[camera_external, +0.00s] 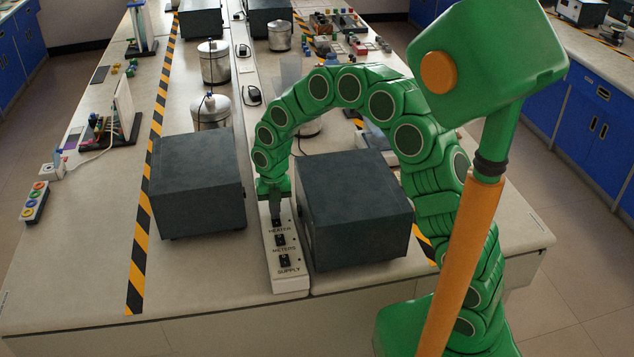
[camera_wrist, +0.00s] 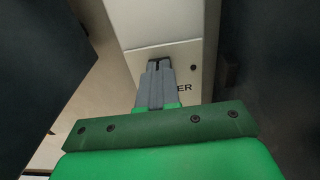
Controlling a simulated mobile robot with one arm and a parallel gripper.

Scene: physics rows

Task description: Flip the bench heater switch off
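The white switch panel (camera_external: 288,283) lies between two dark boxes and carries black switches labelled HEATER, METERS and SUPPLY. My gripper (camera_external: 276,218) points down at the heater switch spot, just above the HEATER label in the picture. In the wrist view my gripper (camera_wrist: 159,68) shows grey fingers close together at the panel (camera_wrist: 198,58), covering part of the label; only "ER" shows. The heater switch is mostly hidden by the fingers, so its position and any contact cannot be told. The meters switch (camera_external: 280,240) and supply switch (camera_external: 285,260) are in clear view.
A dark box (camera_external: 198,185) stands left of the panel and another dark box (camera_external: 352,210) stands close on the right, leaving a narrow gap. Metal pots (camera_external: 213,62) stand farther back.

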